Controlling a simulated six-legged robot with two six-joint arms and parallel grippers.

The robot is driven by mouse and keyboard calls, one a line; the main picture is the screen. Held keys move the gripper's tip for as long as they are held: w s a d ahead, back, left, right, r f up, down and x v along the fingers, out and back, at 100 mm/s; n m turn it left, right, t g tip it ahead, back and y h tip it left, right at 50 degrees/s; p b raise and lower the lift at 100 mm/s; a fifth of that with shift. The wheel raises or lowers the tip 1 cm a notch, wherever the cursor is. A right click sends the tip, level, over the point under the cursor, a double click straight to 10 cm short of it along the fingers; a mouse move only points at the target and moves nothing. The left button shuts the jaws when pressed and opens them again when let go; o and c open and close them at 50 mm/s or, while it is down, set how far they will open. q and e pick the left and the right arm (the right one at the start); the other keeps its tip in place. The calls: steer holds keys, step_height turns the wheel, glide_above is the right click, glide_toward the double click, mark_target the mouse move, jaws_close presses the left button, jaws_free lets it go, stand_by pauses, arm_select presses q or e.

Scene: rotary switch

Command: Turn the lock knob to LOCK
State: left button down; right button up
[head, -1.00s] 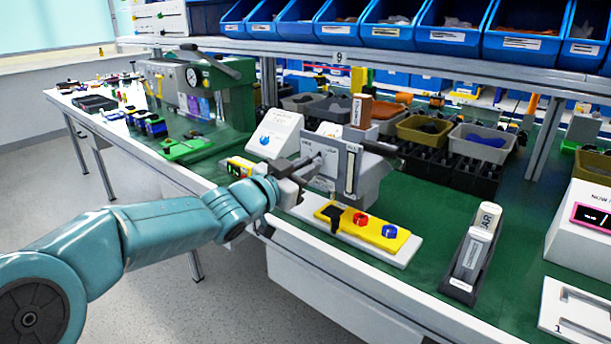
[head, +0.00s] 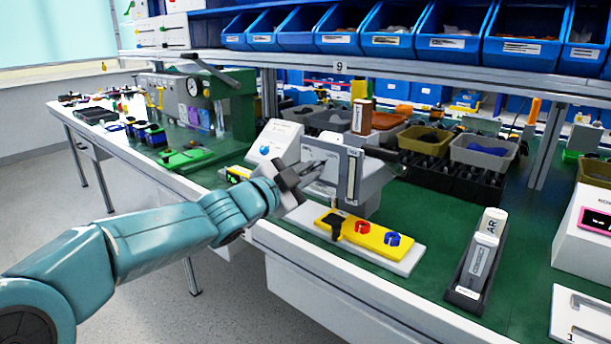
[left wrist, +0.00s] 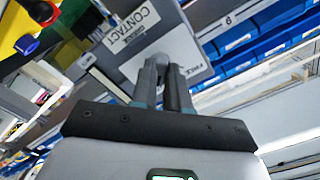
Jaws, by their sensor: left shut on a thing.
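A grey upright box (head: 367,190) stands on the green bench, with a flat front panel carrying labels. The panel also shows in the left wrist view (left wrist: 190,48), with a "CONTACT" label and another label beside the fingers that I cannot read fully. My left gripper (head: 322,178) is at the front of this panel. In the left wrist view its fingers (left wrist: 163,66) are close together, closed on a small part at the panel, which I take to be the lock knob. The fingers hide most of the knob, so its pointer direction cannot be read. My right gripper is not in view.
A yellow block with red and blue knobs (head: 365,235) sits on a white base just in front of the box. A dark holder with labelled pieces (head: 476,270) stands to the right. A white sloped box (head: 275,143) stands behind left. Bins fill the back.

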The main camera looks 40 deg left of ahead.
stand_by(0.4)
arm_select(q)
steer(key=c, duration=1.1)
jaws_free()
steer(key=s+p, duration=0.1)
steer(key=s, duration=0.4)
steer(key=s+p, duration=0.1)
steer(key=s, duration=0.5)
steer(key=s+a+p, duration=0.1)
steer(key=s, duration=0.4)
steer(key=shift+s+a, duration=0.1)
steer(key=shift+s, duration=0.05)
